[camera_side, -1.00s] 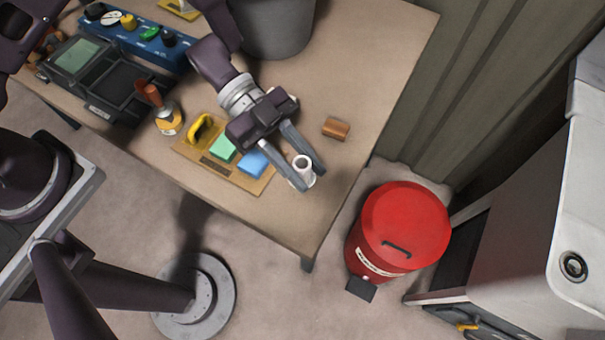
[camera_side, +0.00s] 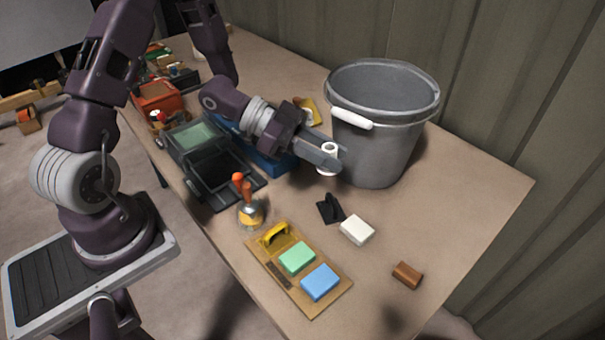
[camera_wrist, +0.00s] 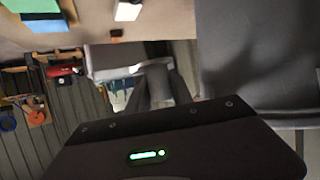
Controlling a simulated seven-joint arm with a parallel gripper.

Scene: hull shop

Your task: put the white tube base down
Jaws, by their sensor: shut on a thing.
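The white tube base (camera_side: 329,158) is a short white tube with a wider round foot. It is upright between the fingers of my gripper (camera_side: 322,154), which is shut on it. In the side view it is just left of the grey bucket (camera_side: 380,150). I cannot tell whether its foot touches the table (camera_side: 465,205) or hangs above it. In the wrist view the fingers of my gripper (camera_wrist: 162,85) show at the middle, but the tube base cannot be made out there.
A black piece (camera_side: 331,208), a white block (camera_side: 357,230) and a brown block (camera_side: 407,275) lie in front. A board (camera_side: 315,304) carries green and blue blocks. A round-bodied orange-handled tool (camera_side: 249,211) and an open dark case (camera_side: 213,178) stand left. The right table area is clear.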

